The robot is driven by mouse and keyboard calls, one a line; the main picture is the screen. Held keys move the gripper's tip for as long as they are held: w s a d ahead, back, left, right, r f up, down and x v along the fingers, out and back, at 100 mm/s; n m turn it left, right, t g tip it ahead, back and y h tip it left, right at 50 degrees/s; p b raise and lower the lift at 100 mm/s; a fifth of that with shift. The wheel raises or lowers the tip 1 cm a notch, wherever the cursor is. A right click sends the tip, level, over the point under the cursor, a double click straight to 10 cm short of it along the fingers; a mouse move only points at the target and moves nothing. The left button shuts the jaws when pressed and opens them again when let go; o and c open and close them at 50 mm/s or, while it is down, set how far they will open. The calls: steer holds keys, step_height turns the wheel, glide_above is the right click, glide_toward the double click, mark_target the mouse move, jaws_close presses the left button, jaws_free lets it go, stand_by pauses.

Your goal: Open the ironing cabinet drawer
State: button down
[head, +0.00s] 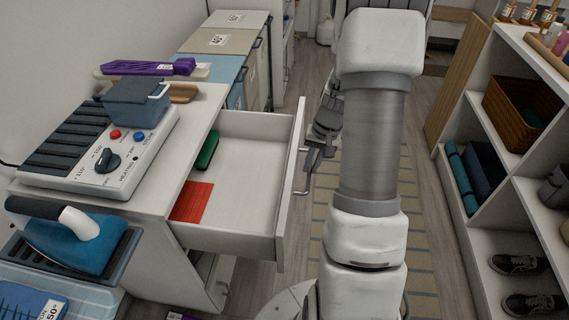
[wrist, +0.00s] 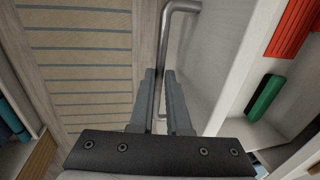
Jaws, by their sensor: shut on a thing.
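The white cabinet drawer (head: 245,170) stands pulled well out, with its inside showing in the head view. A metal bar handle (head: 304,180) runs along its front. My gripper (head: 311,153) is at that handle, on the outer side of the drawer front. In the wrist view, the fingers of my gripper (wrist: 160,78) lie either side of the handle (wrist: 167,45), shut on it. The drawer holds a green item (head: 208,150) and a red flat item (head: 192,202). My arm hides part of the floor.
Cubby shelves (head: 490,150) with baskets and shoes stand on the right. A striped mat (head: 420,240) covers the floor between. Lidded bins (head: 220,42) stand behind.

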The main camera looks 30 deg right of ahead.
steer(key=s+d, duration=0.4)
steer(key=d, duration=0.1)
steer(key=shift+d+b, duration=0.3)
steer(key=shift+d, duration=0.05)
steer(key=shift+s, duration=0.1)
steer(key=c, duration=0.9)
jaws_free()
steer(key=shift+r, duration=0.1)
steer(key=d+r+p, duration=0.1)
steer(key=r, duration=0.4)
steer(key=s+r+p, duration=0.1)
steer(key=r+p, duration=0.1)
steer(key=r, duration=0.4)
steer(key=s+d+r+p, duration=0.1)
steer(key=r+p, duration=0.1)
steer(key=r, duration=0.4)
steer(key=shift+d, duration=0.3)
